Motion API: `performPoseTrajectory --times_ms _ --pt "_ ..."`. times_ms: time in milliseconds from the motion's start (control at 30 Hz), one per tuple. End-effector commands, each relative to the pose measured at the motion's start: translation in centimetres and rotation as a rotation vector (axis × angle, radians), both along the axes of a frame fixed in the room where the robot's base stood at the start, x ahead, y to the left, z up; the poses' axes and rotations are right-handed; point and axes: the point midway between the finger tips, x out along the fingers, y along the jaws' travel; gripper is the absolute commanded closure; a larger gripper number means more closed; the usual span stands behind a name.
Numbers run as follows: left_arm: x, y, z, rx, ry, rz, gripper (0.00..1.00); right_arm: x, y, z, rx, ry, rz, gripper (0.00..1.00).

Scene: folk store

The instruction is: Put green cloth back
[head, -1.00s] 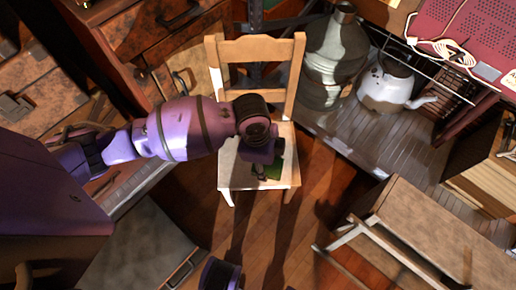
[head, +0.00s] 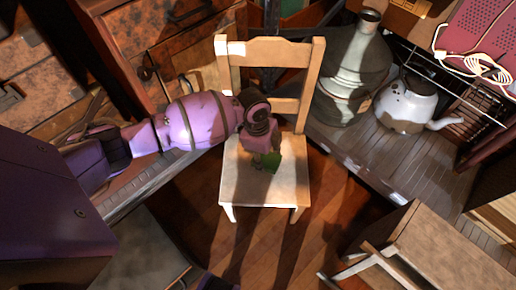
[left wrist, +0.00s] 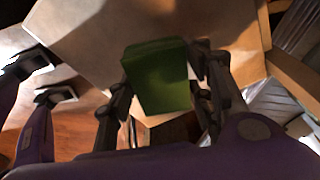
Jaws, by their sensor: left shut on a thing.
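The green cloth (head: 272,162) shows as a small folded piece just below my left gripper (head: 263,158), over the seat of a wooden chair (head: 262,190). In the left wrist view the cloth (left wrist: 158,80) is a boxy green fold between the two dark fingers of my left gripper (left wrist: 160,88). The gripper is shut on it. The cloth overlaps the pale chair seat in the picture; I cannot tell whether it touches the seat. Part of it is hidden by the gripper in the head view. My right gripper does not show clearly in either view.
The chair back (head: 270,50) rises behind the gripper. A large metal jug (head: 350,75) and a white kettle (head: 408,103) stand on a shelf to the right. A wooden bench (head: 440,250) is at lower right. Bare floor (head: 320,220) lies between chair and bench.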

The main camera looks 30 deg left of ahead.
Motion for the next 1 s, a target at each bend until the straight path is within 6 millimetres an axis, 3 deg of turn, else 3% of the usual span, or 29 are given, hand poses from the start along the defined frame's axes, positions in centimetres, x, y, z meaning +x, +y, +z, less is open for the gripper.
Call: performPoseTrajectory --times_ms 300,700,733,833,1000 --pt "0.8 0.3 -3.8 0.000 -0.002 0.000 0.77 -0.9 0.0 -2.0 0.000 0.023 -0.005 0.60" --pt "0.8 0.3 -4.1 0.000 -0.004 0.000 0.77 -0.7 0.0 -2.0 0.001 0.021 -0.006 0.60" --pt "0.8 0.3 -4.1 0.000 -0.004 0.000 0.48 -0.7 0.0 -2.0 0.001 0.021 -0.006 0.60" --pt "0.8 0.3 -4.0 0.000 -0.004 0.000 0.35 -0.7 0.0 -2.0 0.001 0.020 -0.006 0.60" --pt "0.8 0.3 -4.0 0.000 -0.004 0.000 0.33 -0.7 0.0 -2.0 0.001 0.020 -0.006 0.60"
